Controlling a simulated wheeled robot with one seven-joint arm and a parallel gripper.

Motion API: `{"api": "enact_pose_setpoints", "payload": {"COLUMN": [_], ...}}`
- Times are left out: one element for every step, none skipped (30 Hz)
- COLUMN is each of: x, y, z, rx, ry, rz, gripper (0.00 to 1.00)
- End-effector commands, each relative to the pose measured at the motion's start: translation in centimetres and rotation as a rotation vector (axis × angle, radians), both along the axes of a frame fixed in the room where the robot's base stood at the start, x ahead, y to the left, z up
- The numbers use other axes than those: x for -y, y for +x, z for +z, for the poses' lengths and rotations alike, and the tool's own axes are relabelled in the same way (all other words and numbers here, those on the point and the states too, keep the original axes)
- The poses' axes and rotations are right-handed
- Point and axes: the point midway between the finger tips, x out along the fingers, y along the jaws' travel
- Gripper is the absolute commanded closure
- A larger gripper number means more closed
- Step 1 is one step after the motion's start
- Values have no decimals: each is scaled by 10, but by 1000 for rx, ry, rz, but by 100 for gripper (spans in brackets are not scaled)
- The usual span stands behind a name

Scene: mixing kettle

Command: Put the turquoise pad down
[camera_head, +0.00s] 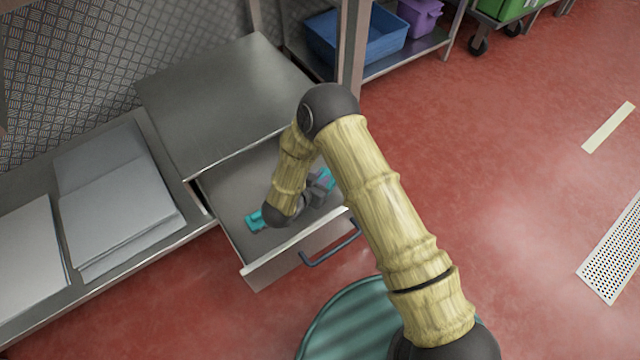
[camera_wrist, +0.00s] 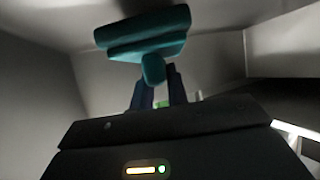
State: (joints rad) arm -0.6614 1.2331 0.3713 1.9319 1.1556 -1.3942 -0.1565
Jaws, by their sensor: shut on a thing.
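In the wrist view a turquoise pad (camera_wrist: 145,42) with a stepped edge and a short stub fills the upper middle. My gripper (camera_wrist: 158,86) has its dark fingers closed at the stub, with the pad beyond the fingertips. In the head view my arm reaches down into an open metal drawer (camera_head: 225,192). Turquoise patches show on both sides of my dark wrist joint, low in the drawer. I cannot tell which patch is the held pad, nor whether it touches the drawer floor.
The drawer front has a dark handle (camera_head: 331,248). A steel cabinet top (camera_head: 225,95) lies behind the drawer. Grey flat panels (camera_head: 115,195) lie on the shelf at left. A round green-striped thing (camera_head: 350,320) stands in front. A blue bin (camera_head: 355,38) sits on a rack behind.

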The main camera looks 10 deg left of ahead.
Motion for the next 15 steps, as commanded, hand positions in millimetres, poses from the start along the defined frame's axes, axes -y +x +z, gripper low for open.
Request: {"api": "enact_pose_setpoints", "payload": {"x": [0, 0, 0, 0, 0, 0, 0, 0, 0, 0, 0, 0, 0, 0, 0], "y": [0, 0, 0, 0, 0, 0, 0, 0, 0, 0, 0, 0, 0, 0, 0], "z": [-13, -17, -20, -22, -23, -22, -22, -21, -21, -21, -21, -20, -21, -21, -22], "rx": [0, 0, 0, 0, 0, 0, 0, 1, 1, 1, 1, 1, 1, 1, 1], "ry": [0, 0, 0, 0, 0, 1, 1, 1, 1, 1, 1, 1, 1, 0, 0], "rz": [-1, -1, -1, -1, -1, 0, 0, 0, 0, 0, 0, 0, 0, 0, 0], "gripper": [100, 100, 100, 100, 100, 100, 100, 100, 100, 100, 100, 100, 100, 100, 100]}}
